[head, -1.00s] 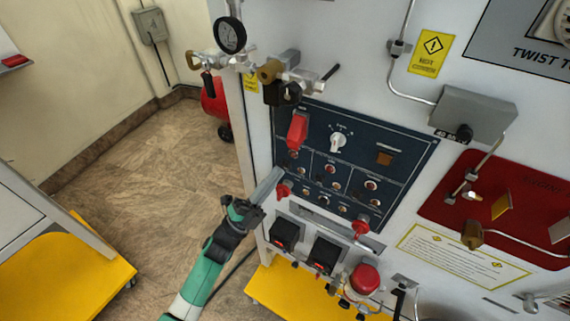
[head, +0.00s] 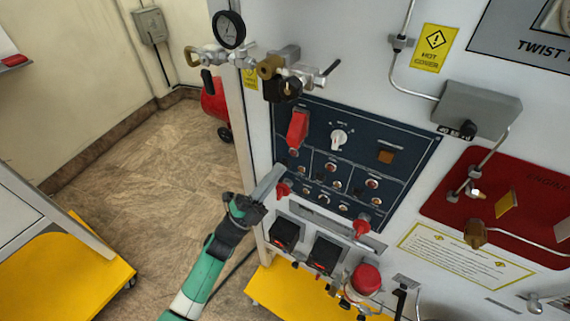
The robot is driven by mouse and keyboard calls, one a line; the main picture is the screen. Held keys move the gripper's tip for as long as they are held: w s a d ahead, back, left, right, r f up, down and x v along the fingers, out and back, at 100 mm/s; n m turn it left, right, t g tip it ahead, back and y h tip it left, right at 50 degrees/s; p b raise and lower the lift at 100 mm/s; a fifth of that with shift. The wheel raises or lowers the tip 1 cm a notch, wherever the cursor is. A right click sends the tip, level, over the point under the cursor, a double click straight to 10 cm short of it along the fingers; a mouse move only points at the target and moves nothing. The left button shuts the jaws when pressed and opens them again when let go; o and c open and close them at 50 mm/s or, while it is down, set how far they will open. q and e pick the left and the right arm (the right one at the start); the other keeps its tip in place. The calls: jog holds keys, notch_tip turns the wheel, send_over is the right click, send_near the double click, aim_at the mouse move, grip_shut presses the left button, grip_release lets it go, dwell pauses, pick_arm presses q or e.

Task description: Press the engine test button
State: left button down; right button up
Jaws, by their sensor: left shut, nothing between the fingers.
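The dark blue control panel (head: 405,150) is on the white trainer front, right of my left gripper. It carries a red switch cover (head: 297,130), a white rotary knob (head: 338,139), an amber square (head: 385,157) and several small round buttons and lamps. Their labels are too small to read, so I cannot tell which is the engine test button. My left gripper (head: 269,181) is shut and empty, its fingers pointing up and right at the panel's lower left edge, near a small red knob (head: 283,189). I cannot tell whether the tips touch anything. My right gripper is not in view.
Brass valves and a black gauge (head: 229,31) jut out above the panel. A second red knob (head: 361,229), black boxes and a red mushroom button (head: 366,278) project below it. A grey box and pipe (head: 475,112) stand right. Open floor lies left.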

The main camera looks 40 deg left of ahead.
pick_arm(q)
jog(key=shift+w+b, duration=0.35)
jog(key=shift+b, duration=0.05)
dwell(0.5)
dwell(0.4)
jog(key=shift+s+p, duration=0.45)
jog(key=shift+s, duration=0.3)
jog(key=shift+s+d, duration=0.1)
jog(key=s+p, duration=0.1)
jog(key=s, duration=0.1)
jog(key=s+d+p, duration=0.1)
jog(key=s, duration=0.1)
jog(key=shift+s, duration=0.35)
